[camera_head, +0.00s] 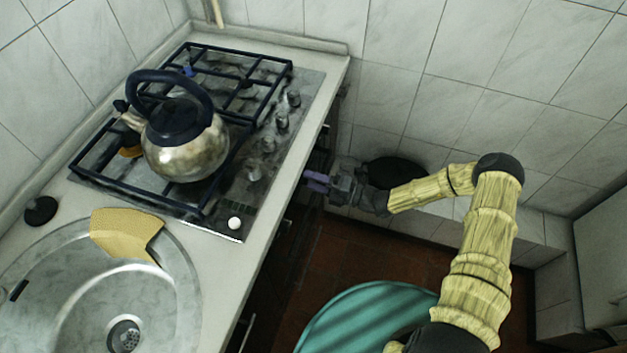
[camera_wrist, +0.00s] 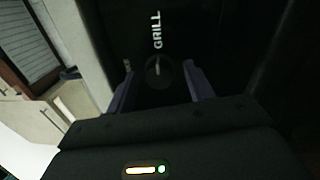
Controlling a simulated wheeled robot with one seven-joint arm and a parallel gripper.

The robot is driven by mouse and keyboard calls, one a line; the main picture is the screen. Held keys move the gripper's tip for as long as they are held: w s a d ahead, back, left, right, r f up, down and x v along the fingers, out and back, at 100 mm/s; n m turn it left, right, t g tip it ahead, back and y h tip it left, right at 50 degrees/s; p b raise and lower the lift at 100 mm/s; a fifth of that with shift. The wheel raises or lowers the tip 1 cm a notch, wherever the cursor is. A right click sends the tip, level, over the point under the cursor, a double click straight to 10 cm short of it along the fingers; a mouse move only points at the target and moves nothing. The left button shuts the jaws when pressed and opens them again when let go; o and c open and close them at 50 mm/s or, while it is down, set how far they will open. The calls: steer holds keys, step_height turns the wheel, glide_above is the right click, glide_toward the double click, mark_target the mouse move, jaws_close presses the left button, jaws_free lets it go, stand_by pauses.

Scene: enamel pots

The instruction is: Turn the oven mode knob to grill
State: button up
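The oven mode knob (camera_wrist: 159,72) is a dark round knob on a black panel in the middle of the wrist view. A short pale mark on it points up the picture, towards the white word GRILL (camera_wrist: 157,30), which is printed sideways just above it. My gripper (camera_wrist: 158,68) is open, with one purple finger on each side of the knob and dark gaps between. I cannot tell how deep the fingers reach. In the head view my gripper (camera_head: 317,181) is at the counter's front face; the knob is hidden there.
The counter edge (camera_head: 275,205) runs just beside my gripper. Above it are a gas hob (camera_head: 262,85) with its own knobs, a steel kettle (camera_head: 185,148) and a sink (camera_head: 60,280) with a yellow cloth (camera_head: 125,232). A teal round thing (camera_head: 365,315) is below on the floor side.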

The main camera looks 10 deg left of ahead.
steer(key=s+d+f+b, duration=0.1)
steer(key=d+b, duration=0.1)
steer(key=d, duration=1.5)
steer(key=shift+s+d+f, duration=0.15)
steer(key=shift+s, duration=0.05)
steer(key=s+d+r+n+h+p, duration=0.3)
steer(key=r+n+h, duration=0.3)
steer(key=r+n, duration=0.4)
steer(key=s+d+r+n+h+p, duration=0.4)
steer(key=r+n+h, duration=0.2)
steer(key=r+n, duration=0.5)
steer(key=s+d+r+n+t+h+p, duration=0.1)
steer(key=s+d+r+n+h+p, duration=0.3)
steer(key=r+n, duration=0.7)
steer(key=n+h, duration=0.2)
steer(key=n, duration=0.1)
steer(key=shift+s+d+r+h, duration=0.15)
steer(key=shift+s+h, duration=0.15)
steer(key=shift+h, duration=0.1)
